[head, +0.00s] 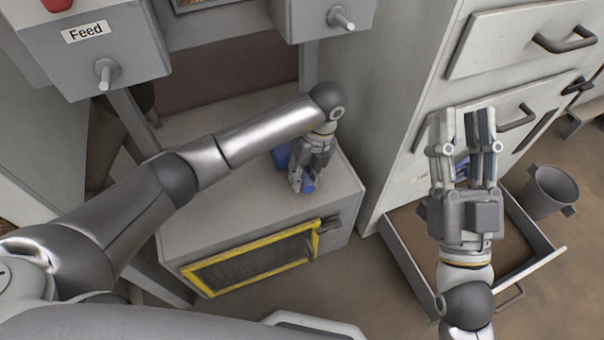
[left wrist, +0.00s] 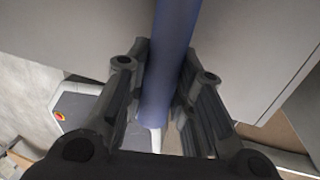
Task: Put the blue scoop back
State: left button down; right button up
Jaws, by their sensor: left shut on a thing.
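The blue scoop (head: 282,157) is at the top of the low grey cabinet. My left gripper (head: 307,183) is shut on its handle, and blue shows on both sides of the fingers. In the left wrist view the blue handle (left wrist: 170,60) runs up between the two fingers (left wrist: 160,105). The scoop's bowl is mostly hidden behind my left gripper and wrist, and I cannot tell whether it touches the cabinet top. My right gripper (head: 464,125) is raised in front of the drawer cabinet, with a gap between its fingers. A little blue shows between them, which I cannot identify.
The low cabinet (head: 345,190) has a yellow-framed grille (head: 250,262). Grey drawers (head: 520,40) stand at the right, with the bottom drawer (head: 400,255) pulled out below my right arm. A grey bucket (head: 548,192) stands beside it. A "Feed" box (head: 95,50) hangs upper left.

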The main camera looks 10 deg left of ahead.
pick_arm(q)
jog(key=shift+f, duration=0.1)
jog(key=c, duration=1.2)
grip_release()
jog(key=shift+c, duration=0.2)
pick_arm(e)
jog(key=shift+s+r, duration=0.1)
pick_arm(q)
jog(key=shift+r, duration=0.3)
jog(key=p+v, duration=0.2)
jog(key=v, duration=0.5)
pick_arm(e)
jog(key=w+f+g+h, duration=0.2)
jog(key=f+g, duration=0.4)
jog(key=f, duration=0.3)
jog(key=shift+w+d+f, duration=0.25)
jog(key=shift+w+f, duration=0.1)
jog(key=shift+w, duration=0.35)
